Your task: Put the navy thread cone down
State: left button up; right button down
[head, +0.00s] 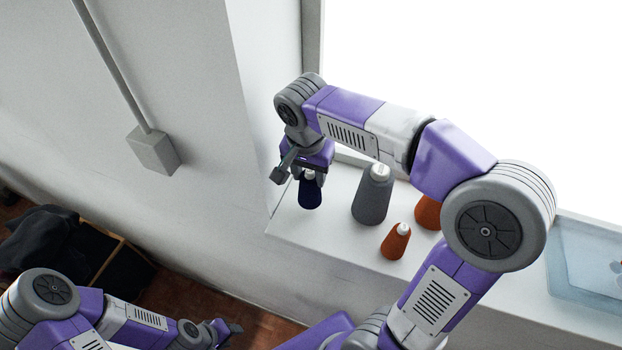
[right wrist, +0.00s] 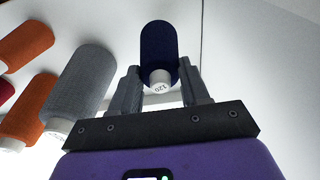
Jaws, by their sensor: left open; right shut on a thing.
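The navy thread cone (head: 310,194) is at the left end of the white sill, with its pale top between the fingers of my right gripper (head: 309,173). In the right wrist view the navy cone (right wrist: 158,50) stands beyond the fingertips, and its white tip marked 120 lies between the fingers of the right gripper (right wrist: 160,88). The gripper is shut on it. Whether its base touches the sill is hard to tell. My left gripper (head: 230,328) is low at the left, away from the sill, open and empty.
A grey cone (head: 371,200) stands right of the navy one, with a small orange cone (head: 395,243) and a larger orange cone (head: 428,212) beyond. A red cone (right wrist: 5,95) shows at the wrist view's edge. A clear bluish tray (head: 590,262) lies far right.

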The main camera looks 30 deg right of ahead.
aim_at(310, 195)
notch_tip(310, 195, down, 3)
jog(key=shift+r, duration=0.2)
jog(key=shift+w+f, duration=0.1)
jog(key=shift+f, duration=0.2)
jog(key=shift+f, duration=0.1)
jog(key=c, duration=0.5)
grip_release()
jog(key=shift+c, duration=0.2)
